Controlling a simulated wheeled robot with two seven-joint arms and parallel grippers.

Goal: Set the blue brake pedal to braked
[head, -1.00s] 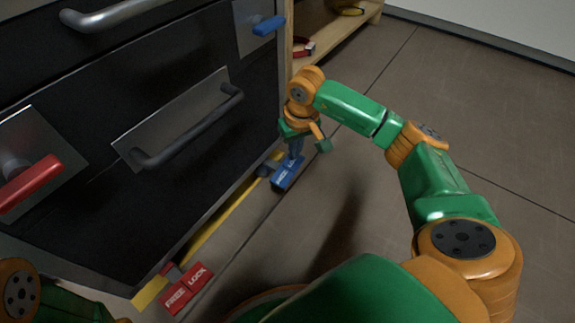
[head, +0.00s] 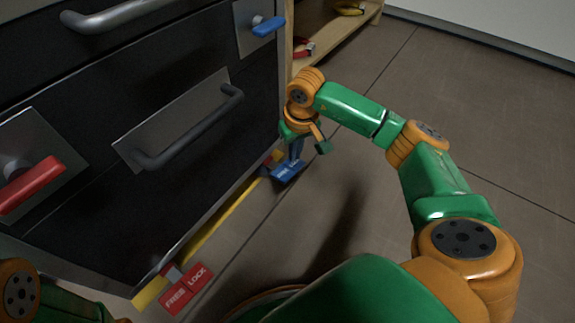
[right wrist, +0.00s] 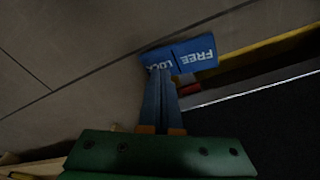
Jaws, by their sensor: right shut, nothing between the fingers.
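The blue brake pedal (head: 286,173), lettered FREE and LOCK, sits low at the cabinet's far bottom corner. My right gripper (head: 293,157) points down with its fingers shut and empty, the tips at the pedal. In the right wrist view the shut blue fingers (right wrist: 160,74) reach the LOCK end of the blue pedal (right wrist: 185,54); the FREE end is clear of them. The tips seem to touch the pedal. A small red piece shows beside the pedal towards the cabinet. My left gripper is out of view; only part of that arm shows at lower left.
A red FREE/LOCK pedal (head: 186,289) sits at the cabinet's near bottom corner. The dark cabinet (head: 120,235) has bar handles, a red lever (head: 32,186) and a blue lever (head: 268,26). A wooden shelf (head: 330,45) stands behind. Floor at right is clear.

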